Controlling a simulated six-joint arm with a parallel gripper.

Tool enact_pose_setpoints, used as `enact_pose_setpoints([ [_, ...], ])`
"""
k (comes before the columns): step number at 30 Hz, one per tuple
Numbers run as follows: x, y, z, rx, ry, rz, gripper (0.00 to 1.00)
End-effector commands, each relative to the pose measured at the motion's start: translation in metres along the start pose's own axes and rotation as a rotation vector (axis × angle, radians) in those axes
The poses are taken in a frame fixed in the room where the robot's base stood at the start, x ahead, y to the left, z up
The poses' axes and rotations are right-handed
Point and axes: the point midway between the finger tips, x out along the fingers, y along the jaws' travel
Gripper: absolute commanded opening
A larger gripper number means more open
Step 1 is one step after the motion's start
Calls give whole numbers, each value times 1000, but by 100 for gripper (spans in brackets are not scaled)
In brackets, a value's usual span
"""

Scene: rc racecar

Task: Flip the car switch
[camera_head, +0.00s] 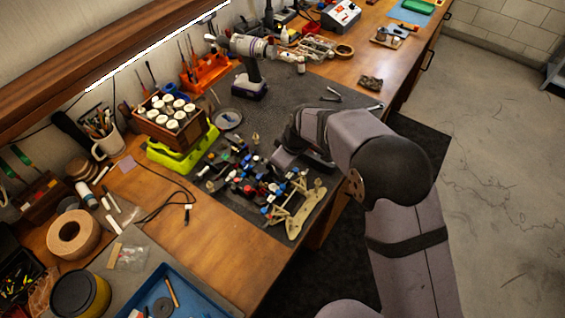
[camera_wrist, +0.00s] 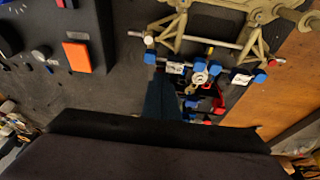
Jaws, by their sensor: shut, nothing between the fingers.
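The RC car (camera_head: 262,182) sits on the dark mat as an open chassis with many small blue, red, white and black parts. Its tan frame end (camera_head: 297,205) points toward the front edge. It also shows in the wrist view as a tan frame (camera_wrist: 215,40) with blue-tipped rods. My gripper (camera_head: 283,163) is low over the car's right side in the head view and hides part of it. In the wrist view my dark gripper (camera_wrist: 165,92) is shut and empty, beside the small parts; contact cannot be told. I cannot pick out the switch.
A green-yellow tray with a wooden box of white-capped jars (camera_head: 172,118) stands left of the car. A drill (camera_head: 250,65) stands behind. Tools lie on the mat's far right.

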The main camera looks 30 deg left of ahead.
Motion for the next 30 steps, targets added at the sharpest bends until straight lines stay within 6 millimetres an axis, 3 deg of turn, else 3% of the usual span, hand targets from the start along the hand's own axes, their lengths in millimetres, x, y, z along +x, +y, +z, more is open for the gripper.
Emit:
enact_pose_setpoints([
  [16, 6, 2, 2, 6, 0, -11, 0],
  [30, 16, 7, 6, 57, -10, -190, 0],
])
